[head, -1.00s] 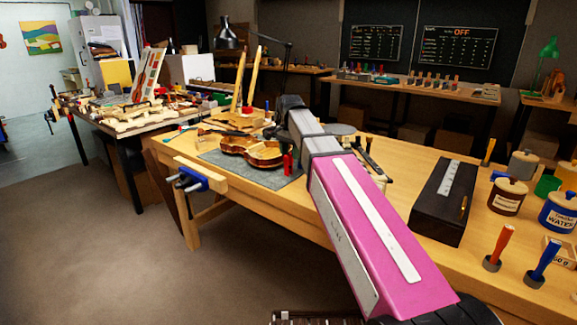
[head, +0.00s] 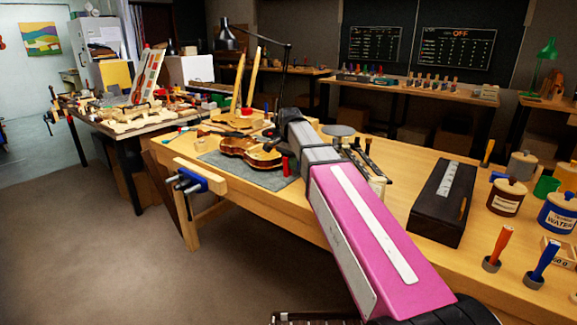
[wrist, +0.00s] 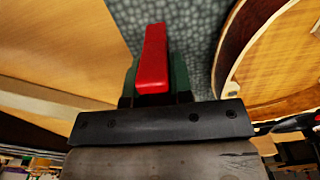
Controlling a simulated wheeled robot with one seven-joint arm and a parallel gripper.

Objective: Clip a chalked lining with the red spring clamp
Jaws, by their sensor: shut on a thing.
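The red spring clamp (wrist: 152,62) is held in my gripper (wrist: 153,92), which is shut on it. The clamp points away from me over the grey mat. In the head view the clamp (head: 286,167) shows as a small red upright shape just right of the violin body (head: 236,149). In the wrist view the violin body (wrist: 285,62) is at the right, its curved rim beside the clamp with a gap between them. I cannot make out chalk marks on the lining. My arm hides part of the mat and bench in the head view.
The violin body lies on a grey mat (head: 215,160) on the wooden bench. A blue vise (head: 203,180) is at the bench's front edge. A black box (head: 442,203), jars and upright tools stand at the right. A black lamp (head: 228,40) rises behind.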

